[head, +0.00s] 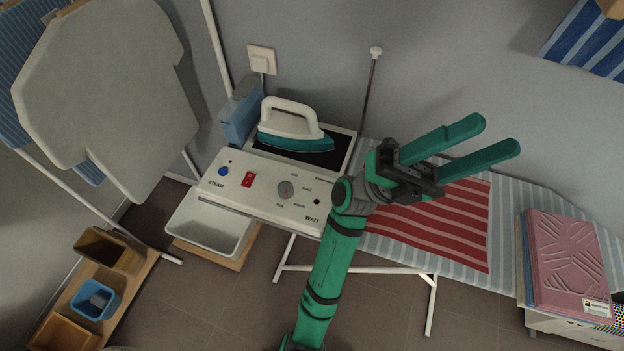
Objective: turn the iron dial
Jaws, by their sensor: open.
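The iron dial (286,189) is a small round grey knob in the middle of a white control panel (230,195), with small labels around it. The panel also has a blue button (223,171), a red switch (248,180) and the words STEAM and WAIT. An iron (292,126) with a white handle and teal body rests on a dark plate behind the panel. My gripper (500,138) is open and empty, above the striped board to the right of the dial and apart from it. My arm covers the panel's right end.
A red striped cloth (440,227) lies on the striped ironing board (515,205). A white tray (208,222) sits below the panel. A blue box (241,112) stands left of the iron. Wooden bins (108,251) are at lower left.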

